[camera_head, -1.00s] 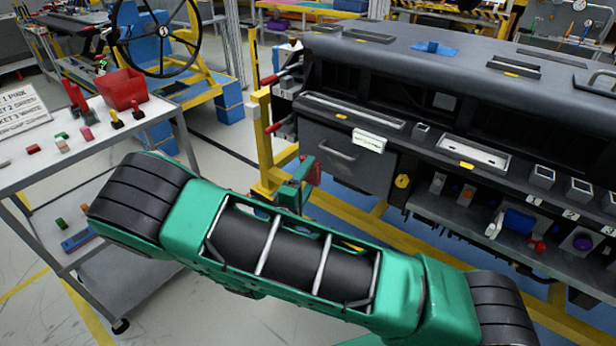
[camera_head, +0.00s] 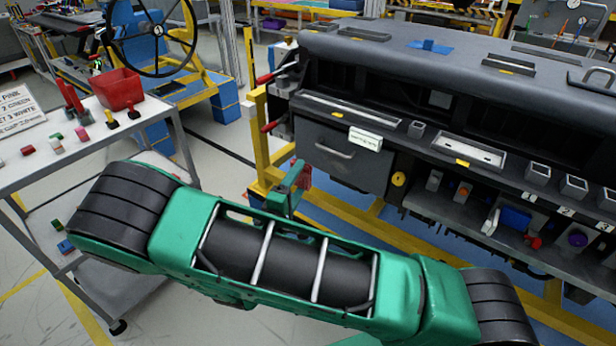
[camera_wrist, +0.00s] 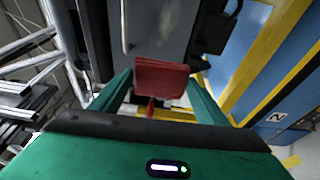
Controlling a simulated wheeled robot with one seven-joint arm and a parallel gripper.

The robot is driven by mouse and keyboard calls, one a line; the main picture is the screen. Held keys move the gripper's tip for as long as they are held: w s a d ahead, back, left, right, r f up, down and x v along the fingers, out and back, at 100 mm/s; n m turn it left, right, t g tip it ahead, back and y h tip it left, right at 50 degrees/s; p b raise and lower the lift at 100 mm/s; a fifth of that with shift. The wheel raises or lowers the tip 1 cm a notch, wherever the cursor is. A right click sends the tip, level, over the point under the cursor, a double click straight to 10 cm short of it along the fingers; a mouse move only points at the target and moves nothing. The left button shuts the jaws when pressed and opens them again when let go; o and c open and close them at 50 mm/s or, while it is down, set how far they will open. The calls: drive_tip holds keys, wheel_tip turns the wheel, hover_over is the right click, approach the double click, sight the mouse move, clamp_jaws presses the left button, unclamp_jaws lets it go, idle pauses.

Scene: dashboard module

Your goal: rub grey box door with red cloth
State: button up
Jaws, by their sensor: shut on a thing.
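The grey box door (camera_head: 345,168) is a dark grey panel with a bar handle, closed in the left front of the dashboard. My gripper (camera_head: 298,180) is at the lower left of this door, partly hidden behind my green arm. It is shut on the red cloth (camera_head: 304,174), which looks like a small folded pad. In the wrist view the red cloth (camera_wrist: 161,76) sits between the fingertips, with the grey door (camera_wrist: 158,28) and its handle beyond it. I cannot tell whether the cloth touches the door.
A yellow frame post (camera_head: 256,140) with red-handled clamps stands left of the door. A white cart (camera_head: 90,150) with a red bin (camera_head: 120,89) is at the left. The dashboard's lower shelf (camera_head: 455,207) holds several small parts at the right.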

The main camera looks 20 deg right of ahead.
sight(351, 171)
drive_tip(key=w+d, duration=0.4)
drive_tip(key=d, duration=0.1)
drive_tip(key=shift+d, duration=0.35)
idle(0.3)
drive_tip(key=shift+w+d+r, duration=0.1)
drive_tip(key=shift+w+d, duration=0.45)
drive_tip(key=shift+d, duration=0.25)
idle(1.0)
drive_tip(key=shift+s+d, duration=0.5)
drive_tip(key=shift+s, duration=0.25)
drive_tip(key=shift+s+d, duration=0.45)
drive_tip(key=shift+s, duration=0.3)
drive_tip(key=shift+s+d, duration=1.1)
drive_tip(key=shift+s, duration=0.35)
drive_tip(key=shift+s+d, duration=1.1)
drive_tip(key=shift+s, duration=0.3)
drive_tip(key=shift+w+a, duration=1.05)
drive_tip(key=shift+w, duration=0.4)
drive_tip(key=shift+w+a, duration=1.05)
drive_tip(key=shift+w, duration=0.4)
drive_tip(key=shift+w+a, duration=1.05)
drive_tip(key=shift+w, duration=0.4)
